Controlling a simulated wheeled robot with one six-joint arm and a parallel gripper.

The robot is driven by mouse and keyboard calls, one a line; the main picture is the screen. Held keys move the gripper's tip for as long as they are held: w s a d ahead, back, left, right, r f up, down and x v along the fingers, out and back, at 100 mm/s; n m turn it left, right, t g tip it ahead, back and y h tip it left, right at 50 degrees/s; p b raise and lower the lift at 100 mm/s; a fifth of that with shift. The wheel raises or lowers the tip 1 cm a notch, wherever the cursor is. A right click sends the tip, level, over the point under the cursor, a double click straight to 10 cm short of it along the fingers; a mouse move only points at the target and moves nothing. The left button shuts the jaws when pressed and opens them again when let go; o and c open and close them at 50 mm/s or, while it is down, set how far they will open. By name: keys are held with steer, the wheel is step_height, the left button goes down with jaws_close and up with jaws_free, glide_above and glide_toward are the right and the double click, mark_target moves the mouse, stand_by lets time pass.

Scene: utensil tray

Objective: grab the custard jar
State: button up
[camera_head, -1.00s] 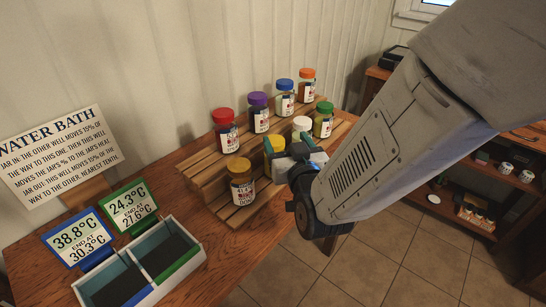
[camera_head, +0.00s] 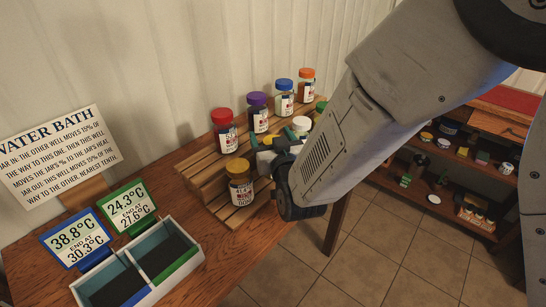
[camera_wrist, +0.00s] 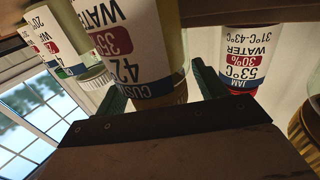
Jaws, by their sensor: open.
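The custard jar (camera_wrist: 130,40) fills the middle of the wrist view, its label upside down and partly cut off. It stands between the two green fingers of my gripper (camera_wrist: 160,88), which are open on either side of it; I cannot tell whether they touch it. In the head view my gripper (camera_head: 272,146) is at the middle of the wooden rack, and it and my arm hide most of the jar there. A little yellow shows beside the fingers.
The stepped wooden rack (camera_head: 208,187) holds close neighbours: a mustard-lidded jar (camera_head: 239,182), a red-lidded jam jar (camera_head: 226,133), also in the wrist view (camera_wrist: 248,45), and a white-lidded jar (camera_head: 301,125). Purple-, blue- and orange-lidded jars stand behind. A two-well bath (camera_head: 193,262) is front left.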

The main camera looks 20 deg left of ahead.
steer(key=c, duration=1.3)
